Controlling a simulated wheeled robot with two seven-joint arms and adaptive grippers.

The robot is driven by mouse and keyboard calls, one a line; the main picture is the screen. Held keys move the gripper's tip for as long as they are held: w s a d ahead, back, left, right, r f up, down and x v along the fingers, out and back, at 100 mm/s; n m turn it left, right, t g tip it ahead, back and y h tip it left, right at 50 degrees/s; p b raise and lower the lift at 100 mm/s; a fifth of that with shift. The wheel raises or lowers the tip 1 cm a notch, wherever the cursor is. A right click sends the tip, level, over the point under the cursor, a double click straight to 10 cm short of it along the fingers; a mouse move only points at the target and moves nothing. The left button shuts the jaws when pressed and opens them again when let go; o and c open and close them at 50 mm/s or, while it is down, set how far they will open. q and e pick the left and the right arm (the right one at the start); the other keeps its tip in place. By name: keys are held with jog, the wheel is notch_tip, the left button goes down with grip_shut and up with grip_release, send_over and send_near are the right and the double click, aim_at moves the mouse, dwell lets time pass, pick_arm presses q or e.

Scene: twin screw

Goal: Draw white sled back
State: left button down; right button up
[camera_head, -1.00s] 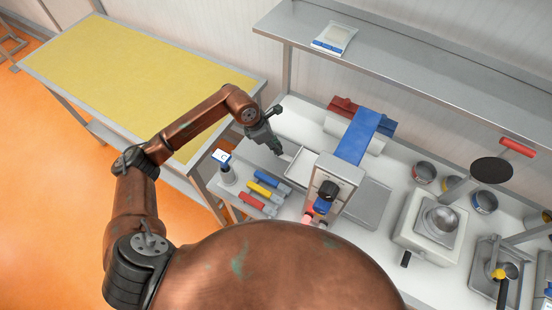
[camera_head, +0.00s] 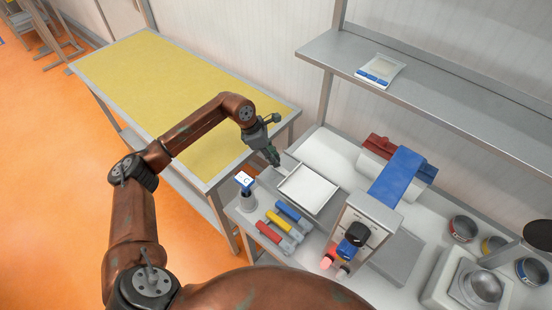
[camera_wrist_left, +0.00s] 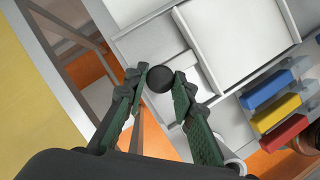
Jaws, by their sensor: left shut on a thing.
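The white sled (camera_head: 308,188) is a flat, pale tray with a raised rim, lying on the bench left of the upright grey machine. It also shows large in the left wrist view (camera_wrist_left: 235,40). In the head view the fingers hide the knob. My right gripper is not in view.
Blue, yellow and red handled tools (camera_head: 278,232) lie in front of the sled. A small white-topped device (camera_head: 245,188) stands left of them. A bare yellow table (camera_head: 170,100) is at left.

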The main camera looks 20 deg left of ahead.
pick_arm(q)
jog(key=shift+w+a+r, duration=0.1)
jog(key=shift+a+r, duration=0.05)
jog(key=shift+a, duration=0.1)
jog(key=c, duration=1.6)
grip_release()
jog(key=v, duration=1.1)
jog(key=shift+r, duration=0.4)
